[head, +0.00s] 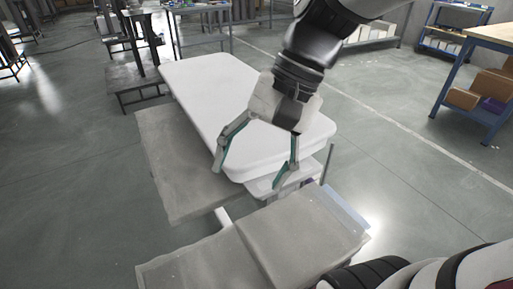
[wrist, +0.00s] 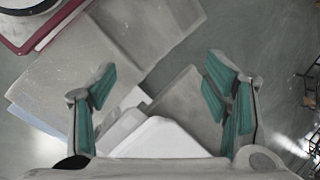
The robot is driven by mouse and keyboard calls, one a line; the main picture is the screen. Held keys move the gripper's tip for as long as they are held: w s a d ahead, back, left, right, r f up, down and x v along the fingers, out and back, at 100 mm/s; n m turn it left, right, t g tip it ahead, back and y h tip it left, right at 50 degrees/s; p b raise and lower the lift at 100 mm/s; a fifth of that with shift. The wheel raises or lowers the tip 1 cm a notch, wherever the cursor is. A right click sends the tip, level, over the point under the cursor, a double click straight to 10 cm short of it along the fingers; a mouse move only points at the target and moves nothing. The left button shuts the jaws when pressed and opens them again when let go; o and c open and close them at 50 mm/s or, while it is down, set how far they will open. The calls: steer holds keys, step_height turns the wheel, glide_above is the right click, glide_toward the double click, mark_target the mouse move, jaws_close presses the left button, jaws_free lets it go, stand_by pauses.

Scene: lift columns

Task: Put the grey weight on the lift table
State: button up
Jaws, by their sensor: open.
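Several flat grey pieces show and I cannot tell for sure which is the grey weight. One grey block (head: 302,238) lies nearest me in the head view, overlapping a lower grey slab (head: 195,265). The block also shows at upper left in the wrist view (wrist: 85,75). A third grey slab (head: 180,165) lies beside a long white tabletop (head: 210,90) with rounded corners, perhaps the lift table. My gripper (head: 249,178) is open and empty, its fingers spread above the tabletop's near end. In the wrist view (wrist: 160,82), nothing is held between the fingers.
A blue-framed bench (head: 460,75) with boxes stands at the right. Dark metal tables (head: 135,75) stand behind and left of the white tabletop. A bluish strip (head: 346,208) edges the near grey block. Open concrete floor lies at the left and right.

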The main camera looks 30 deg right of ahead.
steer(key=s+d+f+n+h, duration=0.1)
steer(key=s+d+n+h, duration=0.1)
steer(key=s, duration=0.4)
steer(key=s+d+f+n+h, duration=0.1)
steer(key=s+d+n+h, duration=0.1)
steer(key=s+n, duration=0.3)
steer(key=shift+s+h, duration=0.35)
steer(key=shift+h, duration=0.25)
steer(key=shift+a, duration=0.1)
step_height(320, 180, up, 20)
steer(key=t+p, duration=0.3)
steer(key=p, duration=1.5)
steer(key=shift+a+t, duration=0.15)
steer(key=shift+t, duration=0.25)
steer(key=shift+w+f, duration=0.1)
steer(key=shift+c, duration=0.4)
